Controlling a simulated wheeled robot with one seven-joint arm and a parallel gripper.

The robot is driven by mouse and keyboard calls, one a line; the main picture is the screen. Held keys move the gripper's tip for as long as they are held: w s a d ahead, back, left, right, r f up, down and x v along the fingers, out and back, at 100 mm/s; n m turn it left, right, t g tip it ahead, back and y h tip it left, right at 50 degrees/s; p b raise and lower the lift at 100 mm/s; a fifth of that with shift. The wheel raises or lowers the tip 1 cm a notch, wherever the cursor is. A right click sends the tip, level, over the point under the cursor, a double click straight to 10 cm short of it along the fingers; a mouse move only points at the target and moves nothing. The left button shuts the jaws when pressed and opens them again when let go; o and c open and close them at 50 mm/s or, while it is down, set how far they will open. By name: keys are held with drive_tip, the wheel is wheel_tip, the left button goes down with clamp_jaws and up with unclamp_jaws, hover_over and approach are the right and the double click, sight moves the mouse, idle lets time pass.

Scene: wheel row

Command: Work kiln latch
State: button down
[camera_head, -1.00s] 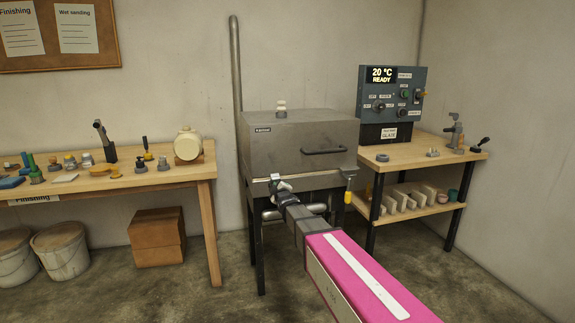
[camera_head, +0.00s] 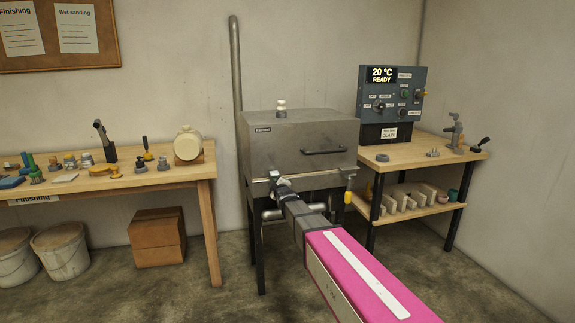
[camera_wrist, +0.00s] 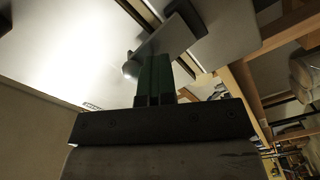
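The grey kiln (camera_head: 300,140) stands on dark legs with its lid down. A small yellow-handled lever (camera_head: 348,190) hangs at its front right edge; I cannot tell whether this is the latch. My gripper (camera_head: 279,183) is at the kiln's front left, just below the lid, and its tips are hard to make out there. In the wrist view my gripper's green fingers (camera_wrist: 154,78) are close together, with no clear gap between them. A pale metal bar with a rounded end (camera_wrist: 165,42) lies right at their tips. I cannot tell whether they touch it.
The control panel (camera_head: 392,100) reads 20 °C READY and stands on a wooden bench (camera_head: 415,155) at the right. A workbench (camera_head: 110,180) with tools and a cream jar (camera_head: 188,144) is at the left. Buckets (camera_head: 62,250) and a cardboard box (camera_head: 157,237) stand on the floor.

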drive_tip(key=shift+r, duration=0.2)
drive_tip(key=shift+w+a+r, duration=0.15)
drive_tip(key=shift+w+r, duration=0.1)
drive_tip(key=shift+w, duration=0.15)
idle(0.3)
drive_tip(key=shift+f, duration=0.15)
drive_tip(key=v, duration=0.7)
drive_tip(key=shift+f, duration=0.35)
idle(0.4)
